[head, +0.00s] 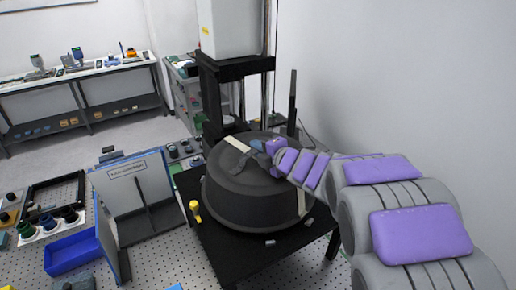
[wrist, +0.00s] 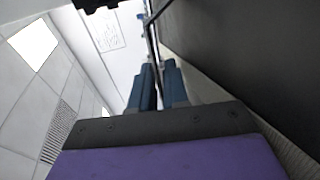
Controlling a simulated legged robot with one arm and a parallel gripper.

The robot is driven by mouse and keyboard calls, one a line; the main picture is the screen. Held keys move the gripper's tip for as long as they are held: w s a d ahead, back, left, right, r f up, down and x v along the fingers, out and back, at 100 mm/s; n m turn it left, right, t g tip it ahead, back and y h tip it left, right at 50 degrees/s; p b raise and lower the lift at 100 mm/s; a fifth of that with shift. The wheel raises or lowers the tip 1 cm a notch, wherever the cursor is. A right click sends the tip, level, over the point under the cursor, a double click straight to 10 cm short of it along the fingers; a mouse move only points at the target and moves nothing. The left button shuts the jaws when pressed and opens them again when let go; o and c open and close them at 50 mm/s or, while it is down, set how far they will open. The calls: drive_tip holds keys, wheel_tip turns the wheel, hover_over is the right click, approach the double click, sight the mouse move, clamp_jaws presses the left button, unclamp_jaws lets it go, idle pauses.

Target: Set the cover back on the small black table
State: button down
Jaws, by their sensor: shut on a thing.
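The cover (head: 235,208) is a large dark grey round lid with pale strips on it, at the centre of the head view. It is over the small black table (head: 262,268); I cannot tell whether its rim touches the tabletop. My gripper (head: 259,147) is at the top of the cover, shut on its handle, which the fingers mostly hide. In the wrist view my blue fingers (wrist: 158,88) are close together on a thin part, with a dark surface to the right.
A yellow-topped small item (head: 195,210) stands at the table's left edge. A white instrument column (head: 230,28) rises behind the cover. A hinged grey panel (head: 137,190), a blue tray (head: 72,254) and a parts rack are at left. A wall closes the right.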

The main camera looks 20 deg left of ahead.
idle(0.6)
drive_tip(key=shift+a+f+b, duration=0.2)
drive_tip(key=shift+f+b, duration=0.65)
drive_tip(key=shift+f, duration=0.05)
drive_tip(key=shift+f+b, duration=0.45)
drive_tip(key=shift+f, duration=0.1)
idle(0.4)
drive_tip(key=c, duration=1.1)
unclamp_jaws()
drive_tip(key=shift+o, duration=0.2)
drive_tip(key=shift+d, duration=0.1)
drive_tip(key=v, duration=1.7)
drive_tip(key=shift+p, duration=0.45)
drive_tip(key=shift+s, duration=0.1)
